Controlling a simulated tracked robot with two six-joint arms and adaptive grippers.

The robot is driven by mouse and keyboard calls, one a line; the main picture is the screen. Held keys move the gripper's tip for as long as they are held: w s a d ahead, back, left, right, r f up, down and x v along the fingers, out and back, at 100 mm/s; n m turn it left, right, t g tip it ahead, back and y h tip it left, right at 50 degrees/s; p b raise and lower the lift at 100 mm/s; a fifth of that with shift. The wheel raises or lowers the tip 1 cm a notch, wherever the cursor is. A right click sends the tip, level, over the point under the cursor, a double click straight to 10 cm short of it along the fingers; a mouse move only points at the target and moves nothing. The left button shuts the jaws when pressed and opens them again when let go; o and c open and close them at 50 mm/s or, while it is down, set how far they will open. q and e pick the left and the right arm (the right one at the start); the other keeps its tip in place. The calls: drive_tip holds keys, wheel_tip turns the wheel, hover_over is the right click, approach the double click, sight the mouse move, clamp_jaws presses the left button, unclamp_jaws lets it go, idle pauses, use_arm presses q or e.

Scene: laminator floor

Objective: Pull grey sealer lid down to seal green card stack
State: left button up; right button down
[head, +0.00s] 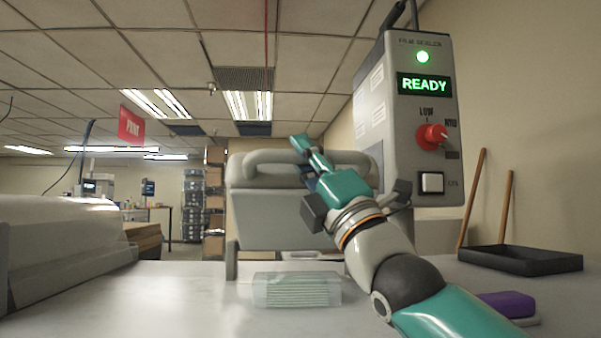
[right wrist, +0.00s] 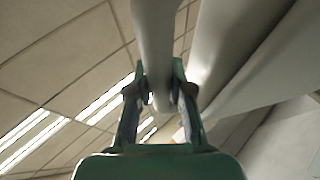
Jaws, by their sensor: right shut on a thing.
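The grey sealer lid (head: 275,218) stands raised behind the card stack, with a rounded grey handle bar (head: 262,158) along its top. My right gripper (head: 313,156) is at the right part of that bar, and its arm covers the lid's right side. In the right wrist view the gripper's two fingers (right wrist: 158,88) are closed on either side of the grey bar (right wrist: 155,40). The green card stack (head: 297,290) lies in a clear wrap on the pale worktop, in front of and below the lid. My left gripper is not in view.
A control box (head: 405,125) with a green light, a READY display and a red knob is at the upper right. A black tray (head: 520,261) and a purple block (head: 507,304) lie at the right. A large pale machine (head: 65,245) stands at the left. The worktop left of the stack is clear.

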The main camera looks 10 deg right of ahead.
drive_tip(key=shift+s+f+y+b, duration=0.15)
drive_tip(key=shift+f+y+b, duration=0.15)
drive_tip(key=shift+f+b, duration=0.15)
drive_tip(key=c, duration=1)
unclamp_jaws()
drive_tip(key=shift+c, duration=0.2)
drive_tip(key=v, duration=1.2)
